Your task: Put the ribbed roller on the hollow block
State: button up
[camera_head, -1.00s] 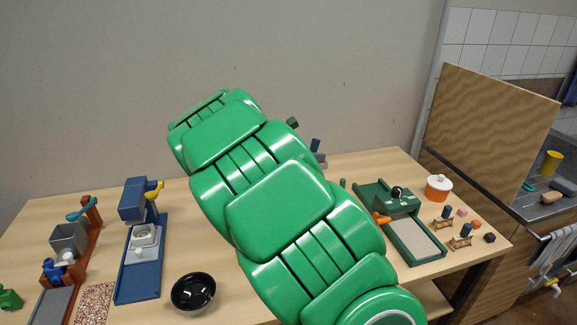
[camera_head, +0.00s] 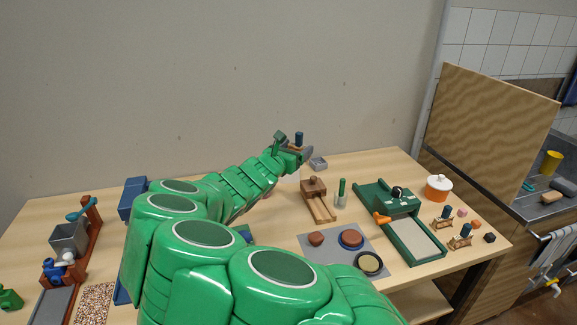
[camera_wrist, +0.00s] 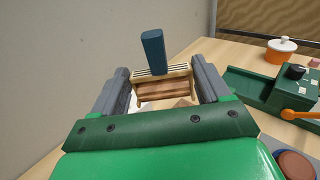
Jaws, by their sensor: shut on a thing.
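My gripper (camera_head: 294,149) is at the back of the table in the head view. In the wrist view its two grey fingers (camera_wrist: 163,88) are shut on the ribbed roller (camera_wrist: 165,90), one at each side. The roller has a blue upright handle, a pale wooden frame and a brown grooved cylinder. Its blue handle also shows above my gripper in the head view (camera_head: 298,138). A small grey block (camera_head: 318,163), which looks like the hollow block, lies on the table just right of my gripper. Its opening is too small to make out clearly.
Right of the gripper stand a wooden slide block (camera_head: 314,190), a green-handled tool (camera_head: 341,194) and a green slab tray (camera_head: 420,246). Two other blue-handled rollers (camera_head: 460,239) stand near an orange pot (camera_head: 438,190). A grey mat (camera_head: 330,252) holds round pieces. My arm covers the table's middle.

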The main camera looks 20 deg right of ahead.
jog(key=shift+w+f, duration=0.1)
jog(key=shift+w+f, duration=0.15)
jog(key=shift+w, duration=0.15)
jog(key=w+d+f, duration=0.1)
jog(key=w+f, duration=1.1)
jog(key=w, duration=0.1)
jog(key=shift+d+f, duration=0.25)
jog(key=shift+f, duration=0.05)
dwell(0.4)
jog(key=shift+f, duration=0.4)
